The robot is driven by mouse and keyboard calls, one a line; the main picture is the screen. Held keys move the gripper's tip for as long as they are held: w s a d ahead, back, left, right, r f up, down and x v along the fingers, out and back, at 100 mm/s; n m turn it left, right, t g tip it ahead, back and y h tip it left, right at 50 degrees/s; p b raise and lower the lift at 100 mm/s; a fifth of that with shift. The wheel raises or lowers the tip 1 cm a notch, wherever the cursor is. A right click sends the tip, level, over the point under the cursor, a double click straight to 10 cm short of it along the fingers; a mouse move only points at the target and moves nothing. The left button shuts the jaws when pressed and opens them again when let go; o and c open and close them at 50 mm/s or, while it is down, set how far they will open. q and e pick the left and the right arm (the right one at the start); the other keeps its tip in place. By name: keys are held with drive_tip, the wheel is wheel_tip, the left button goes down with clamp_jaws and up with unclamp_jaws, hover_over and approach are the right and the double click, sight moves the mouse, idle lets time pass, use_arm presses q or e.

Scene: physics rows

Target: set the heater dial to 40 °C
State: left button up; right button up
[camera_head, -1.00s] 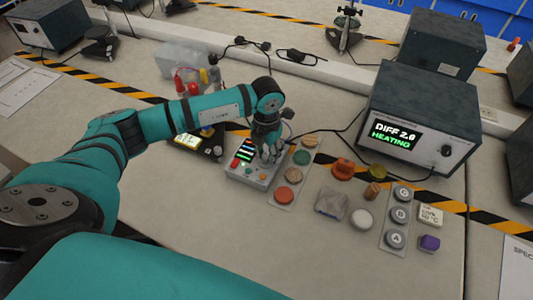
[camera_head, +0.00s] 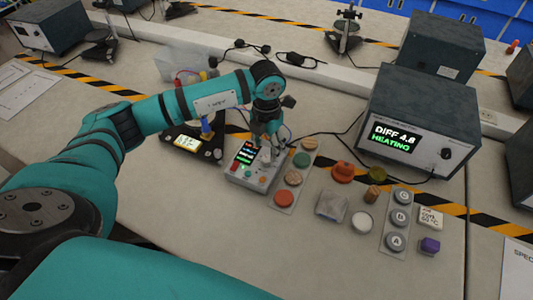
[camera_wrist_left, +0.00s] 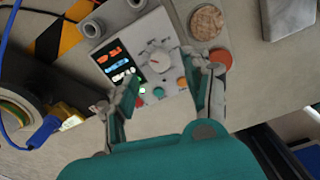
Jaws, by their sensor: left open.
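A small grey control box (camera_head: 241,174) stands on the bench in the middle of the head view, with a lit coloured display and several coloured buttons. In the left wrist view the box (camera_wrist_left: 178,84) shows a pale round dial (camera_wrist_left: 159,61) with a red pointer mark. The display text is too blurred to read. My left gripper (camera_head: 266,147) is open above the box. In the wrist view its fingers (camera_wrist_left: 170,78) are spread on either side of the lower box face, apart from the dial. My right gripper is not in view.
A large dark unit (camera_head: 420,110) at the right reads "DIFF 4.8 HEATING" and has a black knob. Right of the box are a strip of coloured discs (camera_head: 293,177), a grey strip with three lettered discs (camera_head: 397,220) and a purple block (camera_head: 430,245). A dark device (camera_head: 193,143) stands left.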

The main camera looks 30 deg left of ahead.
sight(266, 158)
use_arm(q)
wheel_tip(266, 158, up, 7)
idle(0.3)
idle(0.5)
